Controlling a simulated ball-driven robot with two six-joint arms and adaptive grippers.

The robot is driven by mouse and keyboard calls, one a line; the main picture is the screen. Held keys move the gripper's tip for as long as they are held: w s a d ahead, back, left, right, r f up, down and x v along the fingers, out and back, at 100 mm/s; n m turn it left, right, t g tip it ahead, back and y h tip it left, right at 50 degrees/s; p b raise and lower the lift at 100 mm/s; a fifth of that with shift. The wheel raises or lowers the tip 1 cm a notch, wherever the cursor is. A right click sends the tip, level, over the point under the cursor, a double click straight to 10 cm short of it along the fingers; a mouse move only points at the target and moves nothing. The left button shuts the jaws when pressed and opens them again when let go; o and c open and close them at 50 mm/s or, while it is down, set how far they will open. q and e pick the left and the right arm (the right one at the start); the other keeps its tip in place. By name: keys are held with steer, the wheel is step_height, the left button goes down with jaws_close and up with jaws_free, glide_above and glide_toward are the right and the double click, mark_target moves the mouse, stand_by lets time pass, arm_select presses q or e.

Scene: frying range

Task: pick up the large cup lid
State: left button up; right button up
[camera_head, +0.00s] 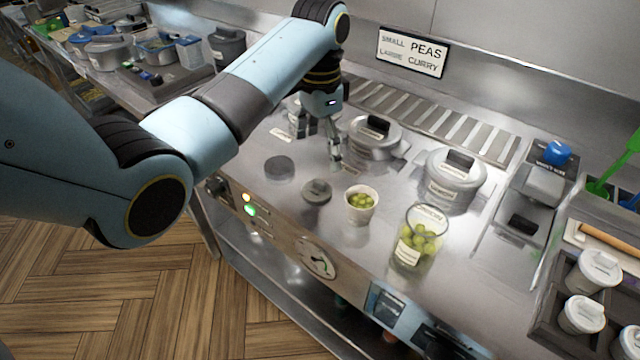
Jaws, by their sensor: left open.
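Two round lids lie flat on the steel counter, left of the cups. One is a dark flat disc (280,167); the other is a grey disc (317,191) with a small raised part on top. I cannot tell for sure which is the large cup lid. A small white cup (361,217) holds green peas and stands open. A taller clear cup (430,220) with green peas stands to its right. My left gripper (320,152) is open and empty, pointing down above the counter, behind and above the two discs. My right gripper is out of view.
Lidded metal pots (455,182) stand behind the cups, one (375,140) close beside my left gripper. A sign (413,52) reads small peas, large curry. Lidded white cups (597,271) sit in a dark tray at right. The counter's front edge drops to wooden floor.

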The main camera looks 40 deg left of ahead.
mark_target(320, 183)
arm_select(q)
step_height(320, 183, down, 10)
steer(key=shift+s+r+p, duration=0.1)
steer(key=shift+p, duration=0.2)
steer(key=c, duration=0.8)
